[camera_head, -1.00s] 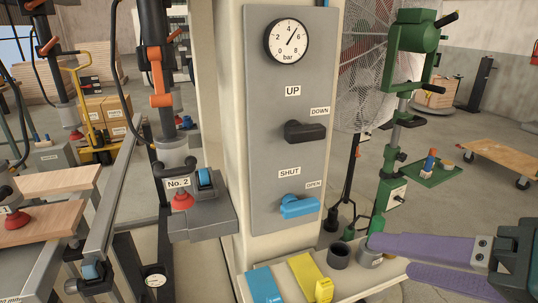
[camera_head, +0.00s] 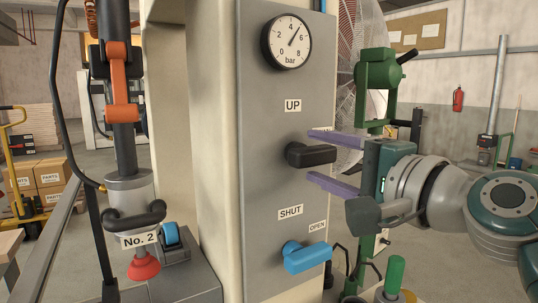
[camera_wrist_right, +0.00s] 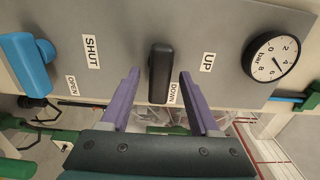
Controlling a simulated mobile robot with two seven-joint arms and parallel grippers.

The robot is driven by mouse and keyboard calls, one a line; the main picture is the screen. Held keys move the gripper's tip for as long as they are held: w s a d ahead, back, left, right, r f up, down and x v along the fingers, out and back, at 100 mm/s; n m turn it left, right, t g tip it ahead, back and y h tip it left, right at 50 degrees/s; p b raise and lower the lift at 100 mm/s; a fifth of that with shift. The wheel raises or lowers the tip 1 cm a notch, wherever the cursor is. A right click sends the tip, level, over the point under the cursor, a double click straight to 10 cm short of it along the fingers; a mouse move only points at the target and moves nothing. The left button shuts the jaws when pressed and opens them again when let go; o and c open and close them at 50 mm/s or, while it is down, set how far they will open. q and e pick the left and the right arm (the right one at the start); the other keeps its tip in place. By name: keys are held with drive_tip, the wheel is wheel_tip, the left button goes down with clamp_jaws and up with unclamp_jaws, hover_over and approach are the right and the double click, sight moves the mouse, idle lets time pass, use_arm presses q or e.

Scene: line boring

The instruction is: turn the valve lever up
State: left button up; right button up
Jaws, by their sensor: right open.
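The black valve lever (camera_head: 312,155) sticks out sideways to the right from the grey panel (camera_head: 270,165), below the UP label (camera_head: 293,105). My right gripper (camera_head: 311,154) is open. Its purple fingers are above and below the lever in the head view. In the right wrist view the black lever (camera_wrist_right: 160,72) stands between the two fingers, with a visible gap on each side. The DOWN label (camera_wrist_right: 173,94) shows there beside the lever. My left gripper is not in view.
A blue lever (camera_head: 306,257) sits lower on the panel, near the SHUT (camera_head: 290,212) and OPEN (camera_head: 318,225) labels. A pressure gauge (camera_head: 286,41) is above. A green machine (camera_head: 378,70) and a fan stand behind the panel to the right.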

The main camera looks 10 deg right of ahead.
drive_tip(key=shift+x, duration=0.85)
drive_tip(key=shift+c, duration=0.3)
clamp_jaws()
